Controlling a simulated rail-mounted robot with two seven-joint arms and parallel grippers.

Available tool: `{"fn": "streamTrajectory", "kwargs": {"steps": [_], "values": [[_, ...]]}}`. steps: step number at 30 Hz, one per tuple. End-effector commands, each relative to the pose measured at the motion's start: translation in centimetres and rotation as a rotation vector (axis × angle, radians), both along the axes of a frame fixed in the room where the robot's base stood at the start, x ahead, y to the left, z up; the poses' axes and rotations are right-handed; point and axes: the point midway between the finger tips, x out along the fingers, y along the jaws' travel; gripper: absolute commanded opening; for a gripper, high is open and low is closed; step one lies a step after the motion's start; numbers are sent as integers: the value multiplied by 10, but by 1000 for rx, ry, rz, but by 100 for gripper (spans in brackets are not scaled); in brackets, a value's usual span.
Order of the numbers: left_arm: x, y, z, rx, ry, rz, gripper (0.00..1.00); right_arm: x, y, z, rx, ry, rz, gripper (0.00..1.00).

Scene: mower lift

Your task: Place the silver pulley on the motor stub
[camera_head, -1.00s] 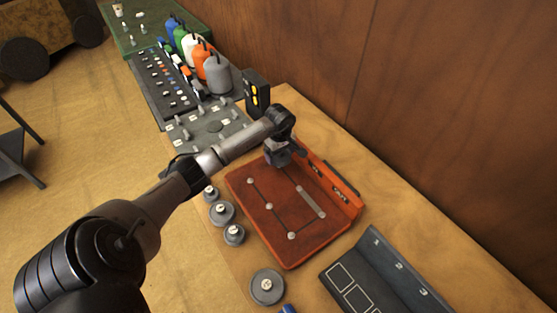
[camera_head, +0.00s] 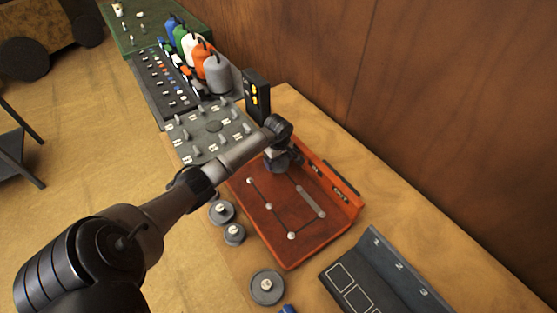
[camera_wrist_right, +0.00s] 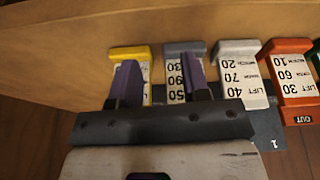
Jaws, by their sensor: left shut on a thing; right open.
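My left gripper (camera_head: 284,163) is at the far corner of the red tray (camera_head: 275,245), close above its surface. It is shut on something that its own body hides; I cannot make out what. Thin dark lines and several small light stubs show on the tray, with a grey bar (camera_head: 311,202); I cannot tell which stub is the motor's. Grey pulleys with pale hubs (camera_head: 222,211), (camera_head: 234,234), (camera_head: 267,287) lie beside the tray. My right gripper (camera_wrist_right: 162,82) is open, its purple fingers in front of a row of coloured tags.
A grey peg board (camera_head: 210,130) and a black box with yellow lights (camera_head: 257,97) stand beyond the tray. Coloured bottles (camera_head: 217,73) stand farther back. A dark numbered panel (camera_head: 385,275) is at front right. The tags include a white one (camera_wrist_right: 240,80).

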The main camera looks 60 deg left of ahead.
Motion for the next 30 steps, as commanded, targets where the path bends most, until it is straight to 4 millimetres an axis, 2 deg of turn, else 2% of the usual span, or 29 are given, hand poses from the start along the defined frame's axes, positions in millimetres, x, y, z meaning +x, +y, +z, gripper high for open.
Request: {"fn": "streamTrajectory", "kwargs": {"steps": [1,6,16,30], "values": [[0,0,-1,1,0,0,86,0,0,-1,0,0,0,43],[0,0,-1,0,0,0,100,0,-1,-1,-3,1,2,43],[0,0,7,0,-1,0,100,0,-3,3,-9,0,6,43],[0,1,89,3,-2,-1,100,0,-1,5,-4,-1,4,43]]}}
